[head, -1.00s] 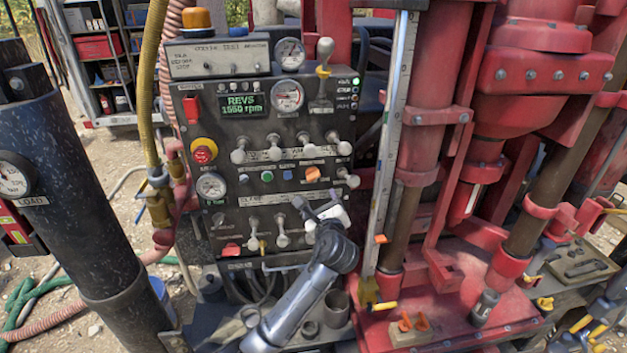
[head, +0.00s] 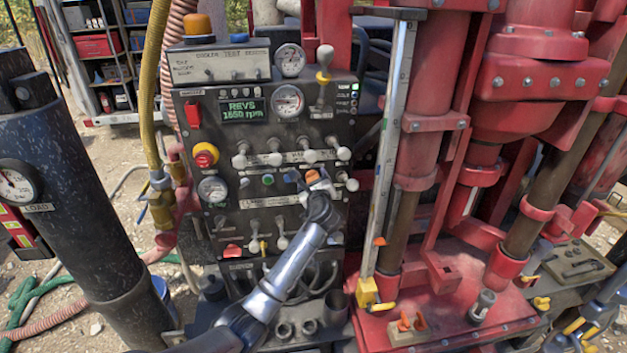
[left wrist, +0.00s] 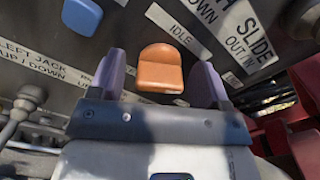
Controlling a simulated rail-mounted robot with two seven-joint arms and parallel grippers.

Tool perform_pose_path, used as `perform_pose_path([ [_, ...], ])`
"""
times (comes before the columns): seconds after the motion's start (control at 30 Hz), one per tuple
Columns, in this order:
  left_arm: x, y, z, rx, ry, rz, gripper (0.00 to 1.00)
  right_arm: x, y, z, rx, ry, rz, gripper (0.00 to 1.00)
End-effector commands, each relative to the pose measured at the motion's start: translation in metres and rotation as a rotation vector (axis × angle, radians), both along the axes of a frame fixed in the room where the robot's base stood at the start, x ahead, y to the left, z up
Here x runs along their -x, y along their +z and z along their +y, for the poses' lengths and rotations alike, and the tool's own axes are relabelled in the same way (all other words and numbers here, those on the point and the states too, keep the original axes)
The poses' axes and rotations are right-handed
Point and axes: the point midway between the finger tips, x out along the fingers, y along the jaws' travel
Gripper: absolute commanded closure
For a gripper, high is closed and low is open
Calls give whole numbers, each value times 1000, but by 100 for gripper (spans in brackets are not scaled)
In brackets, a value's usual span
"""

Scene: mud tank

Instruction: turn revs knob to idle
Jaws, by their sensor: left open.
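The orange revs knob (head: 312,175) is on the right part of the dark control panel (head: 232,172). In the left wrist view, gaps show between the knob and both fingers of the gripper (left wrist: 160,78). The green display (head: 240,111) reads REVS and an rpm figure, seemingly 1550. My right gripper does not show.
White-knobbed levers (head: 276,158) stand just above, and more levers (head: 282,241) lie below. A blue knob (left wrist: 82,18) is left of the orange one. A red emergency button (head: 205,155) is on the panel's left. A tall metal rail (head: 392,150) stands right of the panel.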

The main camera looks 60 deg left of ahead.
Motion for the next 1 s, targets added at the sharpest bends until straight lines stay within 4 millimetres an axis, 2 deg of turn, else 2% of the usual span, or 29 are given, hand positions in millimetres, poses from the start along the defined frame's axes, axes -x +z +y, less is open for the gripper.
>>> perform_pose_path([
  [0.27, 0, 0, 1, 0, 1, 0, 30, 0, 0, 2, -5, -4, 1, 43],
  [0.8, 0, 0, 1, 0, 1, 1, 79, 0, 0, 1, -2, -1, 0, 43],
  [1.0, 0, 0, 1, 7, 0, -16, 79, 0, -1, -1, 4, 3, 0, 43],
])
